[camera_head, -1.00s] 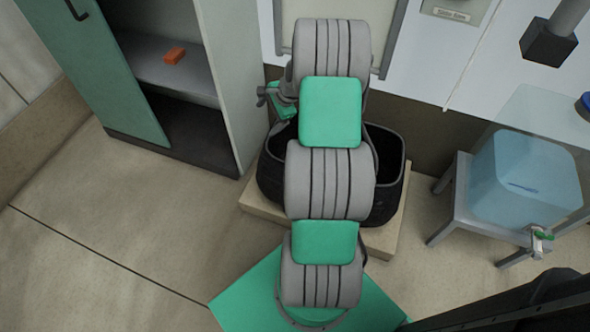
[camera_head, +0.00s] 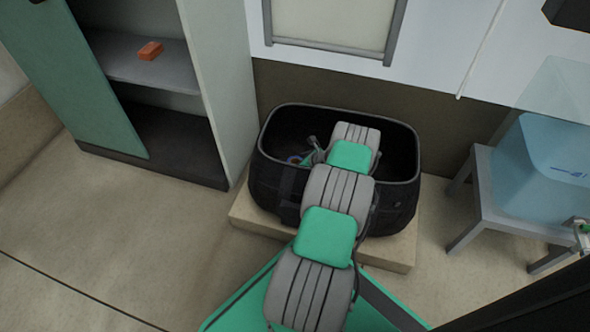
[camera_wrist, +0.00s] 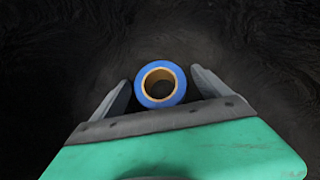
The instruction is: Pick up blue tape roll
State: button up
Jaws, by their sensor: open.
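The blue tape roll (camera_wrist: 160,84) shows in the wrist view as a blue ring with a tan inner core, lying flat on a dark surface. My gripper (camera_wrist: 161,88) is open, with one finger on each side of the roll and a gap on both sides. In the head view my arm reaches down into a black bin (camera_head: 270,185), and my gripper (camera_head: 309,157) is inside it.
The bin stands on a low beige slab (camera_head: 390,252) against the wall. An open cabinet (camera_head: 215,90) with an orange block (camera_head: 150,50) on its shelf is at left. A grey stool (camera_head: 482,205) with a translucent blue container (camera_head: 540,175) is at right.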

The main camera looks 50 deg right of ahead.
jog(key=shift+r, duration=0.1)
jog(key=c, duration=1.5)
